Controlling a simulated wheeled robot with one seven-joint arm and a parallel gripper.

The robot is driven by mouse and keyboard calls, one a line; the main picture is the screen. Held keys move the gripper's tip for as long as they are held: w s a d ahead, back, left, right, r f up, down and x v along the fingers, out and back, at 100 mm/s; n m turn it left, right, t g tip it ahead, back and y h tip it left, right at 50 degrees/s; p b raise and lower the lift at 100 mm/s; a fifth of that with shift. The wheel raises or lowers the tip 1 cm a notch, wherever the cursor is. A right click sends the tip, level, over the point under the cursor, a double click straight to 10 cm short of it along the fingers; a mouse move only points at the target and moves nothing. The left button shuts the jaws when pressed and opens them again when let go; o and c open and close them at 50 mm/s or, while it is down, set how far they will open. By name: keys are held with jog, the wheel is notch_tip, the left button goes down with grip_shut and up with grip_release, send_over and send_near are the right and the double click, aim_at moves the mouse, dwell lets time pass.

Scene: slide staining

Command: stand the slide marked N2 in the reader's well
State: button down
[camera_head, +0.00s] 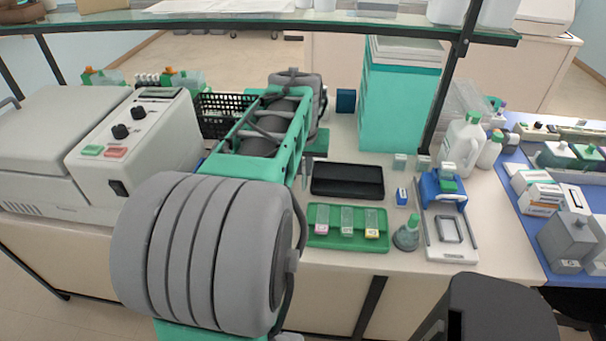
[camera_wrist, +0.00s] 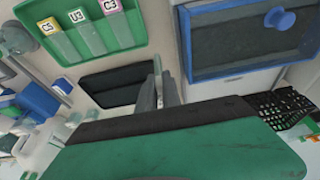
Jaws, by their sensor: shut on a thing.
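My gripper (camera_wrist: 158,88) is shut on a thin pale piece (camera_wrist: 157,64), seen edge-on in the wrist view. It looks like a slide, but no mark on it can be read. The green rack (camera_head: 318,239) holds three slides, marked C5 (camera_wrist: 50,27), U9 (camera_wrist: 76,18) and C3 (camera_wrist: 110,6) in the wrist view. No slide marked N2 can be read. My gripper is near the black tray (camera_head: 347,180), which also shows in the wrist view (camera_wrist: 112,87).
A black basket (camera_head: 213,127) and a white machine (camera_head: 150,160) stand left. A shelf crosses above.

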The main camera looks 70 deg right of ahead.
jog(key=x, duration=0.5)
jog(key=shift+s+d+f, duration=0.1)
jog(key=shift+d, duration=0.3)
jog(key=shift+f, duration=0.3)
jog(key=shift+f, duration=0.25)
jog(key=c, duration=1.5)
grip_release()
jog(key=shift+r, duration=0.1)
